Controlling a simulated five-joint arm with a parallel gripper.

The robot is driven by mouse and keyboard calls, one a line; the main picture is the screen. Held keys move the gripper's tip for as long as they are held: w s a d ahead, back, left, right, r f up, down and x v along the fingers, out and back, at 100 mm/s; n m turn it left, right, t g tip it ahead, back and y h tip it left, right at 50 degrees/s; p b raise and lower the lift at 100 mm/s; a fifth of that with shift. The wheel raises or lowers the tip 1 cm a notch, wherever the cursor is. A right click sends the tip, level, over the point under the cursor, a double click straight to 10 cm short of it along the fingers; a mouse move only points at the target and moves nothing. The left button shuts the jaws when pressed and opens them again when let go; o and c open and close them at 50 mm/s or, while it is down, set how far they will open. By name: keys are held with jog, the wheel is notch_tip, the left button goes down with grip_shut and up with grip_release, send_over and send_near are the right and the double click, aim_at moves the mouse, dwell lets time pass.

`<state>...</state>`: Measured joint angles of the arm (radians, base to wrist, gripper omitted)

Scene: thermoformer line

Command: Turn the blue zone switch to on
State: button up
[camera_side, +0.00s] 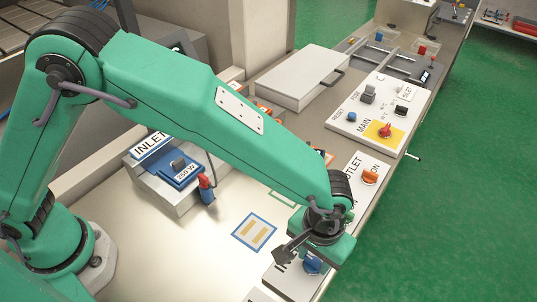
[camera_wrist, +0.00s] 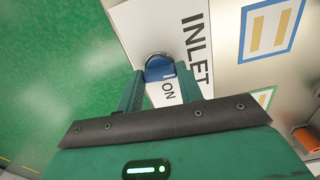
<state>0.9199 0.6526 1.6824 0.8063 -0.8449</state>
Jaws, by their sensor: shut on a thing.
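The blue zone switch (camera_side: 313,265) is a round knob on a white panel marked INLET at the table's front edge. In the wrist view the blue knob (camera_wrist: 160,68) sits between my two fingers, with the word ON printed beside it. My gripper (camera_wrist: 161,80) points down over the panel and is shut on the knob. In the side view my gripper (camera_side: 316,252) hides part of the knob and panel. I cannot tell which way the knob is turned.
An orange knob (camera_side: 370,177) is on the OUTLET panel. A red switch (camera_side: 385,130) on a yellow plate is on the MAIN panel beyond. A blue-framed card (camera_side: 254,232) lies on the table. An INLET block (camera_side: 178,172) with a red-and-blue part stands left, beneath my arm.

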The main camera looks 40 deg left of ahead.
jog(key=m, duration=0.4)
jog(key=shift+m, duration=0.3)
jog(key=m, duration=0.9)
jog(key=shift+m, duration=1.8)
jog(key=o, duration=1)
jog(key=shift+r, duration=0.1)
